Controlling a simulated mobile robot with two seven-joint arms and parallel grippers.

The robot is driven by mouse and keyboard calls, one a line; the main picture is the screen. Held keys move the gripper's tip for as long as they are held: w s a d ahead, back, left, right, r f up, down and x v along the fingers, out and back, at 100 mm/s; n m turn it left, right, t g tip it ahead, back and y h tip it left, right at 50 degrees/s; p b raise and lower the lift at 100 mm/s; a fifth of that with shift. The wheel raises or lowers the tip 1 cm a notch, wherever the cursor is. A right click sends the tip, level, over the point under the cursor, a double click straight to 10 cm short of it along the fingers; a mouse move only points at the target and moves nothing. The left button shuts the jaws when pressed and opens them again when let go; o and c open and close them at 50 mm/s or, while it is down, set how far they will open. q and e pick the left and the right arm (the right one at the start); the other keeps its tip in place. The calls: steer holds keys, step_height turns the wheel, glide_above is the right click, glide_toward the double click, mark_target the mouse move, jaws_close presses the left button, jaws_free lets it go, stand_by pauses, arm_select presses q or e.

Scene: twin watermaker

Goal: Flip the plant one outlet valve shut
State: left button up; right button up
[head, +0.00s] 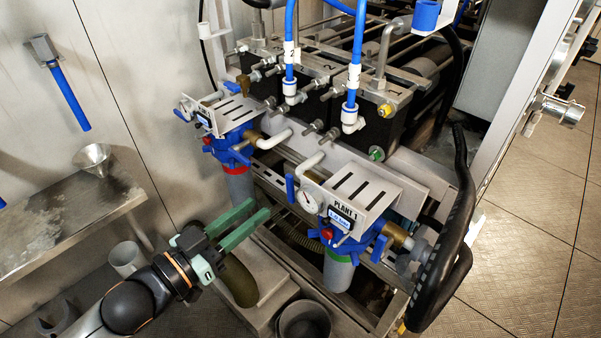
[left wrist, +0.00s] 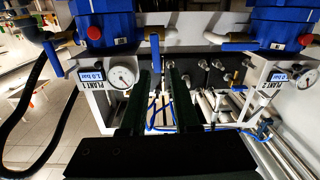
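The plant one unit (head: 358,197) has a label, a gauge and a blue filter housing with a green band. Blue lever handles sit on both sides of it: one (head: 291,188) beside the gauge, one (head: 380,248) by the brass fitting. Neither lever is marked as the outlet. In the left wrist view the gauge-side lever (left wrist: 155,52) points up and down, just beyond the fingertips, and the other lever (left wrist: 53,58) is farther left. My left gripper (head: 260,211) has its green fingers apart with nothing between them, left of the gauge-side lever and not touching it. My right gripper is out of view.
A second similar unit (head: 215,115) with blue levers stands behind, to the left. A metal shelf (head: 70,220) with a funnel (head: 93,158) is at the left wall. A thick black hose (head: 450,250) loops at the right. A dark pot (head: 304,320) stands below the gripper.

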mark_target(292, 181)
arm_select(q)
steer(key=x, duration=0.4)
steer(key=p+x, duration=0.1)
steer(key=x, duration=0.3)
steer(key=r+x, duration=0.1)
steer(key=x, duration=0.3)
steer(key=shift+d+r+p, duration=0.1)
steer(key=shift+d+p, duration=0.2)
steer(key=shift+d, duration=0.1)
jaws_close()
